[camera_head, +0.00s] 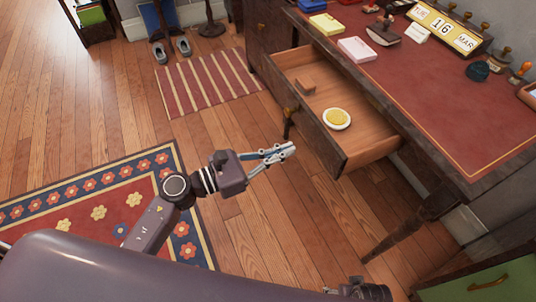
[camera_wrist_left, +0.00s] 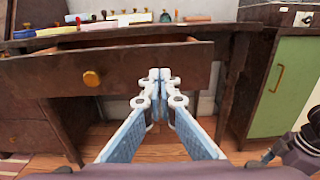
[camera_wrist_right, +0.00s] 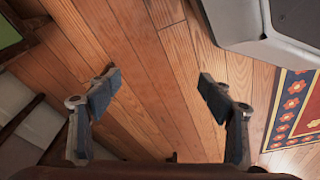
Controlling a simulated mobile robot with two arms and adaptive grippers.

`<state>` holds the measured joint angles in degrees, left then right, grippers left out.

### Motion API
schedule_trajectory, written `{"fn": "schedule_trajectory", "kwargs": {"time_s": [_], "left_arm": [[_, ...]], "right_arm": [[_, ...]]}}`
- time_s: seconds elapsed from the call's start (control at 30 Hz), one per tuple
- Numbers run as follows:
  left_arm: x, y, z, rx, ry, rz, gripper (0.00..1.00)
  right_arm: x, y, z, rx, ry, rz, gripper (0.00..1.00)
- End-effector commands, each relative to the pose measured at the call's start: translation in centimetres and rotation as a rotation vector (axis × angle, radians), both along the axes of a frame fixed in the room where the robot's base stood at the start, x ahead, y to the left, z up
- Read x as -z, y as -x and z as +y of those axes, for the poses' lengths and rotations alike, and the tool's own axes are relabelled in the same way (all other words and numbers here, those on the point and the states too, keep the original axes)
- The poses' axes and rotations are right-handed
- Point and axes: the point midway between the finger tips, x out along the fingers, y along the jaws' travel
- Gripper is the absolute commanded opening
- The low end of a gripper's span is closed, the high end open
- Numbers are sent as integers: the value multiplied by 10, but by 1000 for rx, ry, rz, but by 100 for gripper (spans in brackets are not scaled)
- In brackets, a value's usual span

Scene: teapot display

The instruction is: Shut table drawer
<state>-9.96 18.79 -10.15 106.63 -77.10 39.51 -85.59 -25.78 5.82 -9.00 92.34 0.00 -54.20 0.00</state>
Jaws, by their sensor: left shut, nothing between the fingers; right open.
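The table drawer (camera_head: 356,142) is pulled out from the dark wooden table (camera_head: 440,95). Inside it lie a small wooden block (camera_head: 305,86) and a white dish with something yellow (camera_head: 337,118). My left gripper (camera_head: 288,150) is shut and empty, in front of the drawer front and apart from it in the head view. In the left wrist view the drawer front (camera_wrist_left: 50,75) with its round brass knob (camera_wrist_left: 92,78) spans the upper left. The left fingertips (camera_wrist_left: 160,75) overlap its right part there; contact cannot be told. My right gripper (camera_wrist_right: 158,88) is open and empty above the floor.
Stamps, boxes and a date calendar (camera_head: 445,28) stand on the tabletop. A table leg (camera_head: 410,225) stands right of the drawer. A green cabinet (camera_head: 490,280) is at the lower right. Rugs (camera_head: 207,82) lie on the wooden floor. The floor before the drawer is clear.

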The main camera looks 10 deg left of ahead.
Motion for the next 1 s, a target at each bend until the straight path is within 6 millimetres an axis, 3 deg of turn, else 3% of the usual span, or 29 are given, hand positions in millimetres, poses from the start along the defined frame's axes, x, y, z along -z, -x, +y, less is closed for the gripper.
{"fn": "schedule_trajectory", "kwargs": {"time_s": [0.2,0.37,1.0], "left_arm": [[-2,-26,-35,0,4,0,0],[-1,-36,-49,-1,2,1,0],[0,-43,-60,0,1,0,0]], "right_arm": [[14,8,-1,-2,1,9,73],[20,11,-1,-3,1,11,73],[22,12,-2,-3,2,13,73]]}}
